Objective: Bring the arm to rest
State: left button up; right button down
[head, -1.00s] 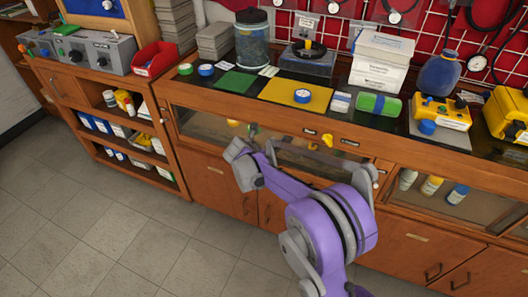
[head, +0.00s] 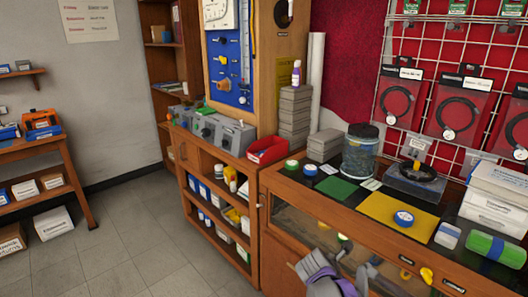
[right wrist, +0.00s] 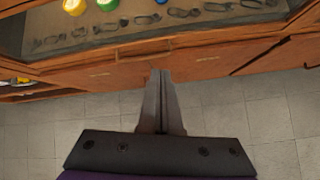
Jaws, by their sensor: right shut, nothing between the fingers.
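My right gripper (right wrist: 160,78) shows in the right wrist view with its two grey fingers together and nothing between them. It is in front of the wooden counter's cabinet doors, above the tiled floor. In the head view, part of my purple and grey right arm shows at the bottom edge, in front of the glass-fronted display counter (head: 285,225). Most of that arm is cut off by the frame. My left gripper is in neither view.
On the counter top are a yellow mat (head: 392,214), a green mat (head: 336,189), a jar (head: 359,152) and a green roll (head: 496,249). A red bin (head: 267,150) stands on the shelf unit at left. The tiled floor (head: 125,240) at left is clear.

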jog(key=s+a+f+m+y, duration=0.2)
jog(key=s+a+m+y, duration=0.15)
jog(key=s+m, duration=1)
jog(key=s+a+f+m+y, duration=0.2)
jog(key=s+a+m+y, duration=0.15)
jog(key=s+m, duration=1)
pick_arm(q)
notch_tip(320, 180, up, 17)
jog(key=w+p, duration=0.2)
jog(key=p, duration=1.3)
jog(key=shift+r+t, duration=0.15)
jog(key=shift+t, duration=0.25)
pick_arm(e)
notch_tip(320, 180, up, 17)
jog(key=s+n+h, duration=0.1)
jog(key=n, duration=0.2)
jog(key=shift+s+r+n, duration=0.15)
jog(key=shift+r+n, duration=0.05)
jog(key=shift+n, duration=0.2)
